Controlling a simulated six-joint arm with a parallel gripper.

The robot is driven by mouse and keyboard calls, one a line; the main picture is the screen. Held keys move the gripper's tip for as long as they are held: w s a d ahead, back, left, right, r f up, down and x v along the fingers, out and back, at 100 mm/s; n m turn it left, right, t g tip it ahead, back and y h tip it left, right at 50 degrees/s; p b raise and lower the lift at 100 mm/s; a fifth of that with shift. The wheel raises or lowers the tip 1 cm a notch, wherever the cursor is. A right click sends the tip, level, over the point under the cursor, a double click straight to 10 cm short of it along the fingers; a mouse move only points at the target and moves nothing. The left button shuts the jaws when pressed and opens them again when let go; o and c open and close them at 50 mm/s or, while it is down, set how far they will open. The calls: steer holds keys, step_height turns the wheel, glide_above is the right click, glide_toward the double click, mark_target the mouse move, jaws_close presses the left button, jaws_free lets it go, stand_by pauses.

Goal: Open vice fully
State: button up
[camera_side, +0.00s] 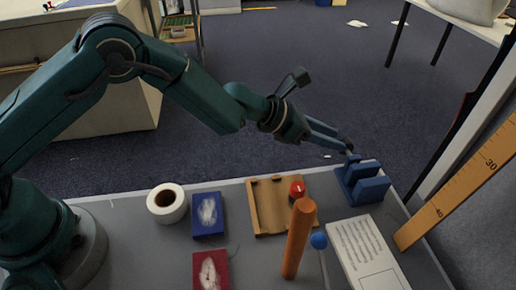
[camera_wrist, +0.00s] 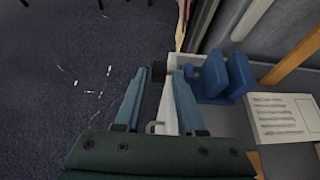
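The blue vice (camera_side: 366,188) stands at the far right corner of the table, with a gap between its upright jaws. It also shows in the wrist view (camera_wrist: 236,76), right of my fingers. My gripper (camera_side: 342,143) reaches down to the vice's far left side, its tips close to a small dark end piece there.
A printed white sheet or board (camera_side: 366,252) lies in front of the vice. A wooden ruler (camera_side: 460,190) leans at right. Open floor lies beyond the table edge.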

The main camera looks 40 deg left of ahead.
mark_target(347, 140)
stand_by(0.3)
step_height(347, 140, up, 5)
steer(key=shift+t+h, duration=0.6)
steer(key=shift+w+d+f, duration=0.5)
steer(key=shift+f, duration=0.75)
steer(key=shift+w+d+f, duration=0.45)
steer(key=shift+w+f, duration=0.05)
steer(key=shift+f, duration=0.75)
steer(key=shift+w+d+f, duration=0.5)
steer(key=shift+f, duration=0.75)
jaws_close()
